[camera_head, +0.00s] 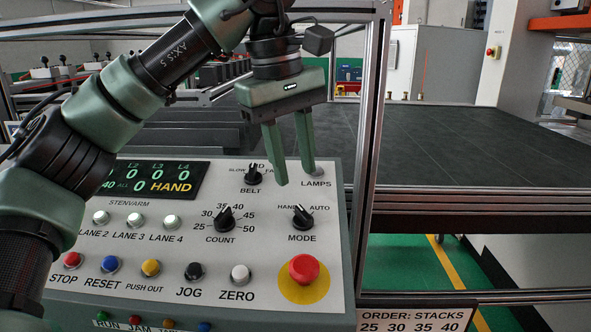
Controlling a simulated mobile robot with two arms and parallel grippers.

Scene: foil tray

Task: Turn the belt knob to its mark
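The belt knob (253,175) is a small black knob at the upper middle of the sloped control panel, above the word BELT. Its pointer stands roughly upright. SLOW is printed at its left; the label above it and the one at its right are partly hidden by my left gripper. My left gripper (294,178) hangs from above with two green fingers pointing down and a clear gap between them. It is open and empty. In the picture its fingers are just right of the belt knob, near the LAMPS label; its height above the panel is hard to tell. My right gripper is not in view.
The COUNT knob (224,218) and the MODE knob (303,217) sit below. A red mushroom button (304,268) on yellow is at lower right. Coloured push buttons line the front. A metal frame post (370,130) rises right of the panel; a dark belt surface (460,145) lies beyond.

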